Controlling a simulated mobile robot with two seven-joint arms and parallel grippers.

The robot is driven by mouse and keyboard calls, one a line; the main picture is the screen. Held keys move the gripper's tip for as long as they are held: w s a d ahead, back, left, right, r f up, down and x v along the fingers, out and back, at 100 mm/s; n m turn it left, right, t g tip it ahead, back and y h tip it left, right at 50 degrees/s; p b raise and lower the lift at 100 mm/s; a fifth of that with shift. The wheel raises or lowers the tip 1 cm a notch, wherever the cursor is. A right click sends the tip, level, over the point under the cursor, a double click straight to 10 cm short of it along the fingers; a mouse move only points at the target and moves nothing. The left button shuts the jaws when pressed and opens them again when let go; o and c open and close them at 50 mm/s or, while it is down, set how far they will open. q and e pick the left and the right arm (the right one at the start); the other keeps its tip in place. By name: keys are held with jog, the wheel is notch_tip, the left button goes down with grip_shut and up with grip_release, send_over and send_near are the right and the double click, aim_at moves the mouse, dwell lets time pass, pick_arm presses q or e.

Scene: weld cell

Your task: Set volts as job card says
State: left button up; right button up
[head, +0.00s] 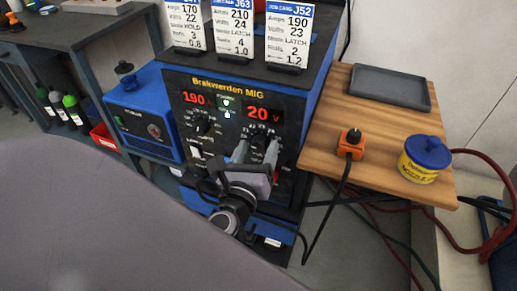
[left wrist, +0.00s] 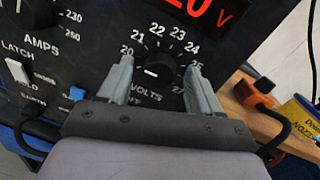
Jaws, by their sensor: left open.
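The blue and black MIG welder (head: 195,80) shows 190 on its left red display (head: 193,99) and 20 V on its right one (head: 263,113). The volts knob (left wrist: 156,66) is round and black, with a white mark and a printed scale from 20 to 27. My left gripper (head: 257,150) is open, its two grey fingers on either side of this knob; contact cannot be told. Job cards stand on top: J52 (head: 290,35) reads 190 amps, 23 volts, LATCH; J63 (head: 233,32) reads 210, 24, LATCH; the left card (head: 186,25) reads 170, 22, HOLD. My right gripper is not in view.
The amps knob (head: 202,122) and a LATCH/HOLD switch (left wrist: 22,75) sit left of the volts knob. A wooden side table (head: 325,125) at right bears a grey tray (head: 390,88), an orange block (head: 351,144) and a yellow tub (head: 419,165). A blue unit (head: 145,115) stands left.

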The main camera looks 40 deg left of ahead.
pick_arm(q)
jog(key=c, duration=1)
jog(key=shift+c, duration=0.2)
